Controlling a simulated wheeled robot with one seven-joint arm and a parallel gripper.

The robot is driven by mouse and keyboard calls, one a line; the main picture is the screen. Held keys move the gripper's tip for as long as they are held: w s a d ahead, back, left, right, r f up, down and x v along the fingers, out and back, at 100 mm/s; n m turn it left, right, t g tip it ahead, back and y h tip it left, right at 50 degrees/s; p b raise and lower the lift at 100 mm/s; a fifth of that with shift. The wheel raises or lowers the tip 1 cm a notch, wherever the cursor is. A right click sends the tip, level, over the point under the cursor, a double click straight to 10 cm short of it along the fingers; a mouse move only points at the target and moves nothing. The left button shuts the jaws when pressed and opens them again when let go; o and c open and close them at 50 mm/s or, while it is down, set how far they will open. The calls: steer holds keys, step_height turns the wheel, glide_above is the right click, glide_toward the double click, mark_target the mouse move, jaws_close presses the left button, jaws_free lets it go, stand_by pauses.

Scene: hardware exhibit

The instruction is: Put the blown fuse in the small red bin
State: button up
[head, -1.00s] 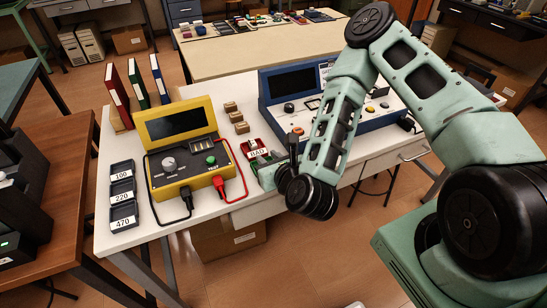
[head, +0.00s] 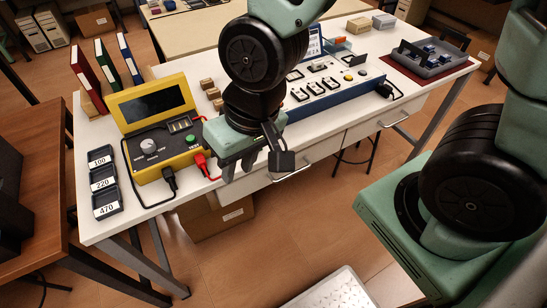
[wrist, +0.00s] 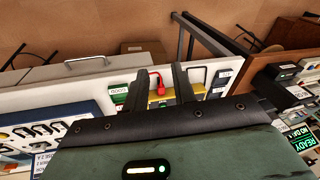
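My gripper (head: 238,166) hangs over the front edge of the white bench, right of the yellow tester (head: 163,165). The tester has a dark screen, a knob, a green button and a small slot panel (head: 182,124). I cannot make out a fuse in any current view. The small red bin is hidden behind my gripper and arm in the head view. A green-labelled container (wrist: 119,93) shows beside the left finger in the wrist view.
A blue-framed panel (head: 330,92) stands right of my gripper. Labelled black trays (head: 103,182) lie at the bench's left end. Black and red leads (head: 201,163) reach the front edge. A grey tray (head: 435,60) sits at the far right.

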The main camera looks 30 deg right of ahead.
steer(key=s+d+r+n+g+h, duration=0.1)
steer(key=s+d+r+n, duration=0.2)
steer(key=s+r+n, duration=0.2)
steer(key=shift+s+d+h, duration=0.15)
steer(key=shift+s+h, duration=0.2)
steer(key=shift+h, duration=0.05)
stand_by(0.8)
